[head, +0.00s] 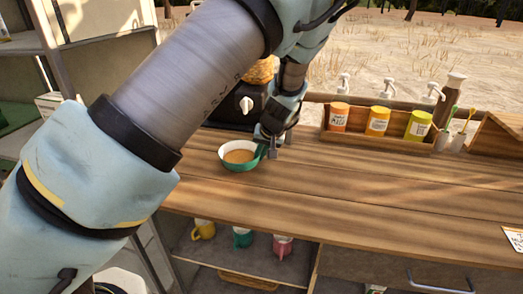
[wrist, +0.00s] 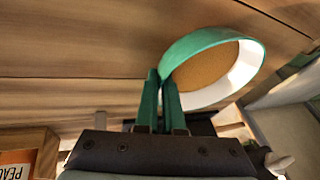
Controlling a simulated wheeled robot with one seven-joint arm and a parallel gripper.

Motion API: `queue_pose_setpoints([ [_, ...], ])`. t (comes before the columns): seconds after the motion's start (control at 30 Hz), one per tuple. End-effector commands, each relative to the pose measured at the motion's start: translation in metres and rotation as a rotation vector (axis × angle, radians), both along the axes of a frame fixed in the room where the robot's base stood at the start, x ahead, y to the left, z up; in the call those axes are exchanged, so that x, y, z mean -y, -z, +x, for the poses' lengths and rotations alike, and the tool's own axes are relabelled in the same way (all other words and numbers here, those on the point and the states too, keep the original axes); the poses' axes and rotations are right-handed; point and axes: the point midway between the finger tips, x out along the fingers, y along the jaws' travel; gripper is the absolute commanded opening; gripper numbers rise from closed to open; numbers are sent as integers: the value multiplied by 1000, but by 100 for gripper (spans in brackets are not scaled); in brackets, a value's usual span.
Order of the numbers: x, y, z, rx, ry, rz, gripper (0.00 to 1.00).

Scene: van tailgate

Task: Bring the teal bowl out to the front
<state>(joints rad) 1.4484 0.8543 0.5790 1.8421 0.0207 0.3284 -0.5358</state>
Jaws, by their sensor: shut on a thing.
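The teal bowl (head: 240,164) is teal outside and white inside, with something brown in it. It is upright at the back left of the wooden counter, on or just above the boards; I cannot tell which. My gripper (head: 268,150) is at the bowl's right side and shut on its edge. In the wrist view, the bowl (wrist: 212,60) is at the tips of my gripper (wrist: 161,85), and its brown content shows. The exact contact at the wall is partly hidden by the fingers.
A wooden rack (head: 377,138) with orange, yellow and green jars stands to the right. A dark machine with a white knob (head: 247,104) is behind the bowl. Mugs (head: 242,238) sit on a shelf below. The counter's front (head: 350,220) is clear; a card (head: 513,238) lies far right.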

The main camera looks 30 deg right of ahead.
Motion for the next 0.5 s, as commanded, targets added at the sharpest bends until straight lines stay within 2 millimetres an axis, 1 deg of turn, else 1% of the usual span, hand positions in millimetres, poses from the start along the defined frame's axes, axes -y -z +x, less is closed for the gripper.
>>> queue_pose_setpoints([
  [0.03,-4,1,-5,-2,0,3,0],
  [0.5,-29,1,-32,-1,0,2,0],
])
